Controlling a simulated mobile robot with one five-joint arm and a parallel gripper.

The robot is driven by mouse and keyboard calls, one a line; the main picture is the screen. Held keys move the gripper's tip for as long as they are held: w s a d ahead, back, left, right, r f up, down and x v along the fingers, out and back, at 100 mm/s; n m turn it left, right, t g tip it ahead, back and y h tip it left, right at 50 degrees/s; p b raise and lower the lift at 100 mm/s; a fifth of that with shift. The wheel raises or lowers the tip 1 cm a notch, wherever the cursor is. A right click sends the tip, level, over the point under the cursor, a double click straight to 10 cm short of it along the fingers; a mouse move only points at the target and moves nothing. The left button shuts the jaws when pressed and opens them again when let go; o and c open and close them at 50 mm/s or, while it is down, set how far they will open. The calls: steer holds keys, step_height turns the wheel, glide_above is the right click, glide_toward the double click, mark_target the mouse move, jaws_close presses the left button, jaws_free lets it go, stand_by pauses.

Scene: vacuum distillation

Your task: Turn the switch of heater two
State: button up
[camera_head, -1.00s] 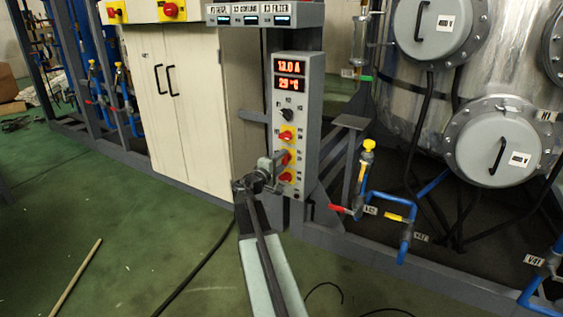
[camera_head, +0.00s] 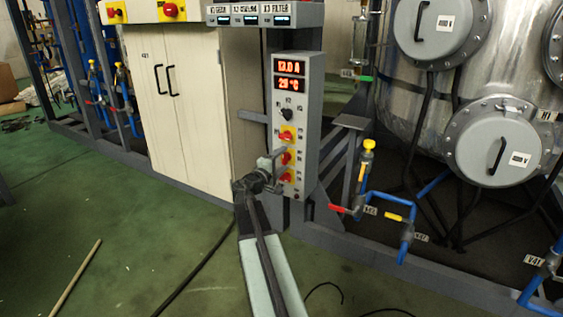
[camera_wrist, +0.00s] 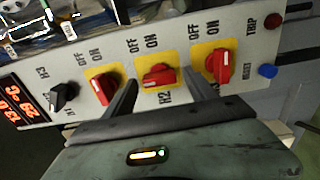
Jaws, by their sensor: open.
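The heater two switch (camera_wrist: 158,77), marked H2, is the middle of three red knobs on yellow plates in the wrist view. OFF and ON are printed beside it. Its handle lies roughly crosswise in that view, unlike its two neighbours. My gripper (camera_wrist: 159,92) is open, with one dark finger on each side of this knob; I cannot tell whether they touch it. In the head view my gripper (camera_head: 277,165) is at the grey control panel (camera_head: 313,115), around the middle red knob (camera_head: 286,158).
Red knobs sit close on both sides, left (camera_wrist: 106,87) and right (camera_wrist: 220,65). A black selector knob (camera_wrist: 63,97) and a blue reset button (camera_wrist: 267,71) are farther along. The panel display (camera_head: 289,75) reads 13.0 A and 29 °C. A cream cabinet (camera_head: 178,105) stands left.

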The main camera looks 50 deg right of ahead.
steer(key=v, duration=0.7)
steer(key=shift+a, duration=0.4)
steer(key=shift+s, duration=0.1)
steer(key=w+a+r+t+y+p, duration=0.1)
steer(key=w+a+r+p, duration=0.2)
steer(key=a+p, duration=0.3)
steer(key=w+a+r+t+y+p, duration=0.1)
steer(key=w+a+r+y+p, duration=0.2)
steer(key=a, duration=0.5)
steer(key=s+a+f+m+g+y+p, duration=0.15)
steer(key=s+a+f+y, duration=0.3)
steer(key=a, duration=0.65)
steer(key=s+a+f+m+g+y+p, duration=0.1)
steer(key=s+a+f+g+y+p, duration=0.3)
steer(key=a, duration=0.7)
steer(key=s+a+f+m+g+y+p, duration=0.1)
steer(key=s+a+f+y, duration=0.35)
steer(key=a, duration=0.65)
step_height(320, 180, up, 37)
steer(key=p, duration=3.8)
steer(key=shift+w+a+f, duration=0.15)
steer(key=shift+w+a, duration=0.05)
steer(key=shift+w, duration=0.15)
